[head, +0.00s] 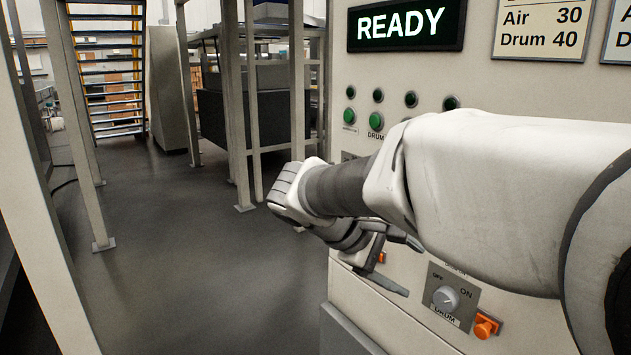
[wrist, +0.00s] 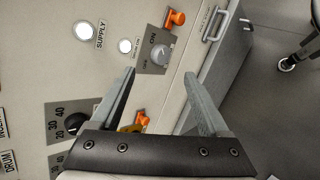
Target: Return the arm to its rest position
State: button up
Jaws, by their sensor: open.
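My arm (head: 500,165) reaches in from the right of the head view and bends down in front of a pale control panel (head: 400,325). My gripper (head: 412,270) hangs below the bend, close to the panel. In the wrist view my gripper (wrist: 161,72) has its two grey fingers spread wide, with nothing between them. A grey rotary knob (wrist: 162,54) with an ON mark lies just beyond the fingertips. In the head view this looks like the DRUM knob (head: 446,299). I cannot tell how far the fingers are from the panel face.
A display (head: 407,24) reads READY above green buttons (head: 376,121). Orange parts (head: 486,325) stick out beside the knob. The wrist view shows a lit SUPPLY lamp (wrist: 84,31), a black knob (wrist: 75,123) and a handle (wrist: 217,25). Open floor (head: 190,260) lies left of the panel.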

jog(key=s+f+m+t+y, duration=0.1)
jog(key=s+f+m+y, duration=0.1)
jog(key=s+m+y, duration=0.45)
jog(key=s+f+m+t+y, duration=0.1)
jog(key=s+f+m+y, duration=0.15)
jog(key=s, duration=0.75)
notch_tip(320, 180, up, 12)
jog(key=p, duration=1.2)
jog(key=shift+s, duration=0.2)
